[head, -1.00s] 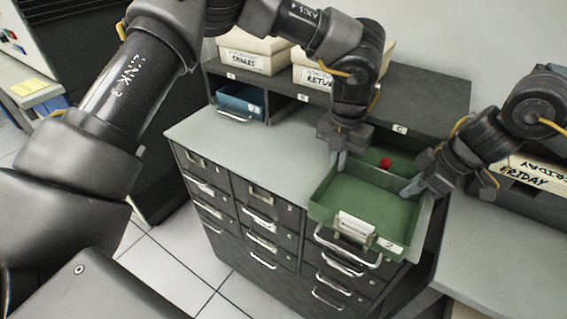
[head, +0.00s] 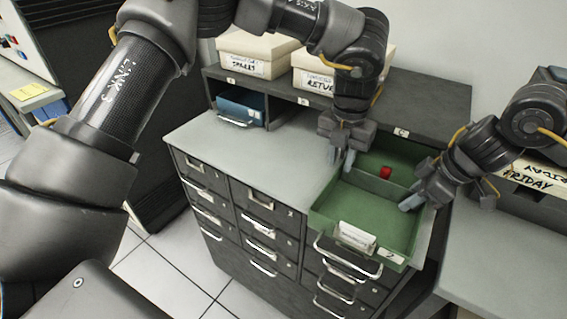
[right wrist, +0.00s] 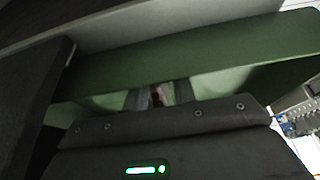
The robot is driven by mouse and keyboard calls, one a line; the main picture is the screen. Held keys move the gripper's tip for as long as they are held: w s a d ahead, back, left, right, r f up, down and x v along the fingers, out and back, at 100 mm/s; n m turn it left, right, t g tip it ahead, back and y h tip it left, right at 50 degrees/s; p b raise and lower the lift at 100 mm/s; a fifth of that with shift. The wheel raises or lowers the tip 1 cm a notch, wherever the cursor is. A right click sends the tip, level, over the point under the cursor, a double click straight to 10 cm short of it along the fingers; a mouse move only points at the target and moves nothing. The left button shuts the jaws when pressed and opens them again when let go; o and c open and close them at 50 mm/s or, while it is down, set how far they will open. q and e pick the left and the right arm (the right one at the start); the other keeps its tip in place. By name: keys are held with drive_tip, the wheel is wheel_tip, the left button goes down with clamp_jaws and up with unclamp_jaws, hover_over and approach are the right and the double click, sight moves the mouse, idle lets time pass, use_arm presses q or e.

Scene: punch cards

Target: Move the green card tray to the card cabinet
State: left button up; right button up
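The green card tray (head: 382,221) is an open tray with a cross divider, a white label (head: 356,236) on its front and a small red thing (head: 385,172) in its rear part. It stands on the right part of the card cabinet's top (head: 235,146), its front at the cabinet's front edge. My left gripper (head: 343,160) is at the tray's left wall, its two fingers apart. My right gripper (head: 411,199) is at the right wall. The right wrist view shows its fingers (right wrist: 159,96) apart close to the green wall, which hides part of the contact.
A dark shelf unit (head: 440,95) stands at the back of the cabinet, with a blue tray (head: 240,105) in its left bay and cream boxes (head: 256,52) on top. A grey desk (head: 500,250) is at the right. The cabinet top's left part is clear.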

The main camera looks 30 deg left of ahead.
use_arm(q)
drive_tip(key=shift+s+r, duration=0.1)
drive_tip(key=shift+r, duration=2.3)
use_arm(e)
drive_tip(key=v, duration=1.2)
